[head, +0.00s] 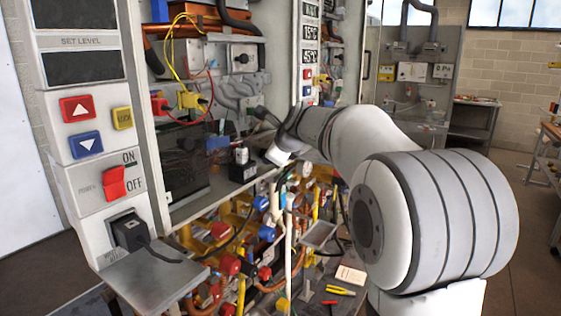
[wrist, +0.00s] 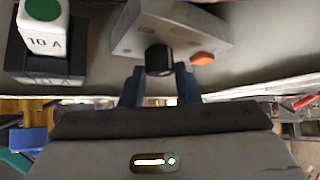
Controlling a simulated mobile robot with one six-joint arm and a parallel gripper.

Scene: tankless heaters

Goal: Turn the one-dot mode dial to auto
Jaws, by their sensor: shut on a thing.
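In the wrist view a black knob (wrist: 159,60) sticks out of a small grey box (wrist: 128,38). It looks like the mode dial, but no dot marks or auto label can be read from here. The two blue-grey fingers of my gripper (wrist: 159,84) stand on either side of the knob and are shut on it. The dial's pointing direction cannot be told.
An orange button (wrist: 203,58) sits beside the knob. A black block marked 10 A (wrist: 43,52) with a green-dotted white top stands to the left. Yellow and red wires (head: 183,60) hang above left in the head view. Pipes and valves (head: 262,235) crowd the space below.

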